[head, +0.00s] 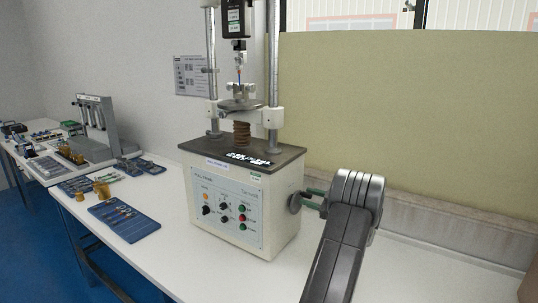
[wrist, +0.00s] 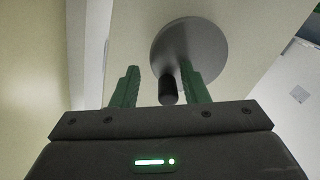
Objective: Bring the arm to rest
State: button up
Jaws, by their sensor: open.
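My gripper (head: 312,198) is at the right side of the tester, its green fingers pointing at a small grey handwheel (head: 295,203). In the wrist view my gripper (wrist: 160,72) is open, with a gap between its fingers. The round grey handwheel (wrist: 203,35) shows just beyond the fingertips, partly behind the right finger. Its short black handle (wrist: 168,88) sticks out between the two fingers, closer to the right one. I cannot tell whether either finger touches it. My dark grey arm reaches up from the bottom of the head view.
The cream tester (head: 226,208) stands on a white bench (head: 160,265), with two columns and a dark top plate. A blue mat (head: 124,220) with small tools lies to its left. More equipment stands further left. A beige panel (head: 410,110) rises behind; the bench right of my arm is clear.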

jog(key=s+d+f+m+p, duration=0.1)
jog(key=s+d+m+p, duration=0.4)
jog(key=d, duration=0.4)
jog(key=shift+s+d+f+m+p, duration=0.15)
jog(key=shift+s+f+m+p, duration=0.2)
jog(key=shift+m+p, duration=0.35)
dwell(0.3)
jog(key=shift+w, duration=0.1)
